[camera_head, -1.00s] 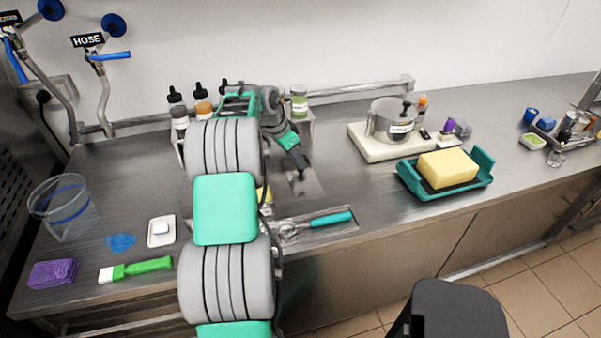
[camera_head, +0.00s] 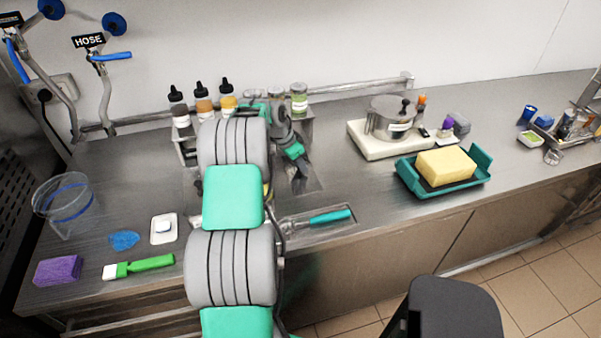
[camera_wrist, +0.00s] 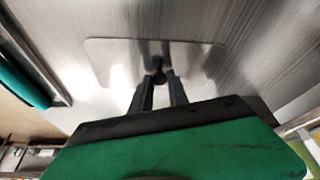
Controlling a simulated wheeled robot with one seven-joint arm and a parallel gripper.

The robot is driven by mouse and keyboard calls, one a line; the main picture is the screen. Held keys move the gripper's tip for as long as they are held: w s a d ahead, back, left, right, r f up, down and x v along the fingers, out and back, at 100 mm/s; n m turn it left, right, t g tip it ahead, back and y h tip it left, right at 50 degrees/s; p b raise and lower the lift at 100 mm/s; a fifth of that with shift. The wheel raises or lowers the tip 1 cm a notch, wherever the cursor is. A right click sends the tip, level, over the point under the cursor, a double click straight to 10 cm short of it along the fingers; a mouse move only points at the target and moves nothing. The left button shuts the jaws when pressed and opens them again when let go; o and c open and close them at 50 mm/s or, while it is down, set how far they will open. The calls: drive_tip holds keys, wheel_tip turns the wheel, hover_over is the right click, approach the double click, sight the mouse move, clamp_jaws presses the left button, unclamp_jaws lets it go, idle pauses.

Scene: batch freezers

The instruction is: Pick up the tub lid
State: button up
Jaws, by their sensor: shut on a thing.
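The tub lid (camera_wrist: 112,60) is a thin, flat, grey rectangular plate with rounded corners and a small dark knob (camera_wrist: 158,76) at its middle. It lies across the upper middle of the wrist view. My gripper (camera_wrist: 158,82) has its two dark fingers closed around the knob, with the plate just beyond the tips. In the head view my gripper (camera_head: 301,174) points down over the counter, in front of the bottle rack. There the lid is small and hard to make out. I cannot tell whether the plate is clear of the surface beneath it.
A teal-handled tool (camera_head: 328,216) lies in a shallow tray in front of my gripper. Bottles (camera_head: 203,103) stand in a rack behind my arm. To the right are a steel pot (camera_head: 388,120) on a pale base and a teal tray (camera_head: 405,181) with a yellow block (camera_head: 446,165).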

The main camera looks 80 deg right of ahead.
clamp_jaws()
